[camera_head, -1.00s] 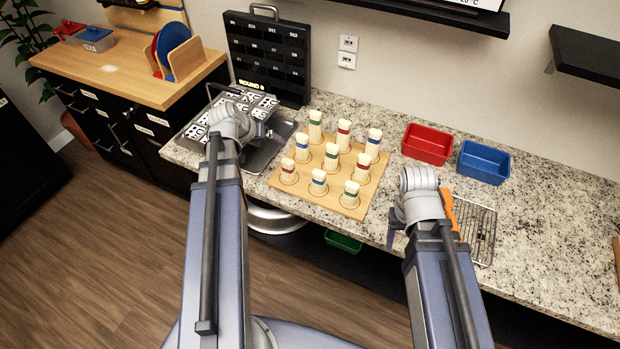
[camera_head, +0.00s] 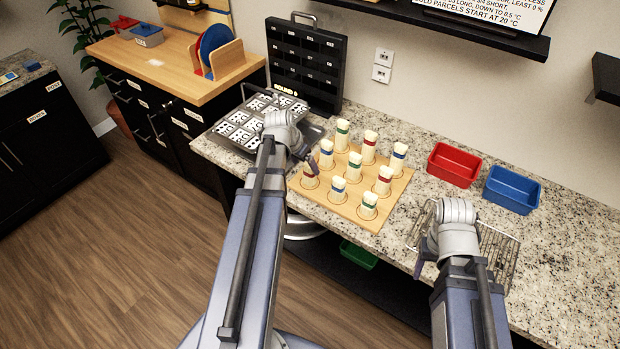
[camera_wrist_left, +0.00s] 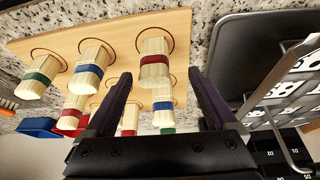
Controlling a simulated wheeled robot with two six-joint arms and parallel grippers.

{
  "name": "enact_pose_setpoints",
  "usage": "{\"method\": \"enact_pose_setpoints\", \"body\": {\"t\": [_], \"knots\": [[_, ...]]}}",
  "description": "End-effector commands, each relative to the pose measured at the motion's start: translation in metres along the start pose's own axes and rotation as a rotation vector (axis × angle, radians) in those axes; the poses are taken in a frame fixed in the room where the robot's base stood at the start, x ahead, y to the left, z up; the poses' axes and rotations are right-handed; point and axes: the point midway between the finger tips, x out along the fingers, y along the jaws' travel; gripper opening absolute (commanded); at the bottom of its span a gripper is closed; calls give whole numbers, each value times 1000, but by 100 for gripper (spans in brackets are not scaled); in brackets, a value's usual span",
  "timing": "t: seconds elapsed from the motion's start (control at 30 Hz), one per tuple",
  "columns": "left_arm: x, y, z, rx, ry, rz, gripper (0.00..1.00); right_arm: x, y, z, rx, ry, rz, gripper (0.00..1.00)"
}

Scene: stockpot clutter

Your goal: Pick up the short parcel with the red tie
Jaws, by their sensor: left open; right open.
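Several cream parcels with coloured ties stand upright on a wooden board (camera_head: 345,212). The front-left parcel with a red tie (camera_head: 308,180) looks short; it is partly covered by my left gripper in the head view. In the left wrist view this red-tied parcel (camera_wrist_left: 155,70) appears between the finger lines, near the tips. My left gripper (camera_head: 311,163) is open and close to it; its two fingers also show in the wrist view (camera_wrist_left: 160,82). Other red-tied parcels stand at the back (camera_head: 369,147) and right (camera_head: 384,181). My right gripper (camera_head: 425,263) is open, mostly hidden by its wrist.
A metal tray of marked cards (camera_head: 243,122) lies left of the board, with a black case (camera_head: 305,60) behind. Red (camera_head: 454,165) and blue (camera_head: 512,190) bins stand right. A wire rack (camera_head: 497,250) lies by my right gripper. The counter at far right is clear.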

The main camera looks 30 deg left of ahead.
Motion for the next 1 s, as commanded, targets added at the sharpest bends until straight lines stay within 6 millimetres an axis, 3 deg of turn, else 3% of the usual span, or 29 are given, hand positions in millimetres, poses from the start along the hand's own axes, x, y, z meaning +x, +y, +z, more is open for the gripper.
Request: {"method": "enact_pose_setpoints", "body": {"t": [0.17, 0.5, 0.8, 1.0], "knots": [[9, 2, 2, 0, 0, 0, 90, 9, -1, 0, 0, 0, 0, 59], [50, 7, 4, 0, 1, 0, 90, 47, -4, -3, 0, 0, 0, 59], [51, 7, 3, -1, 1, 0, 90, 48, -4, -3, 0, 0, 0, 59], [51, 7, 3, -1, 1, 0, 70, 48, -4, -3, 0, 0, 0, 59]]}}
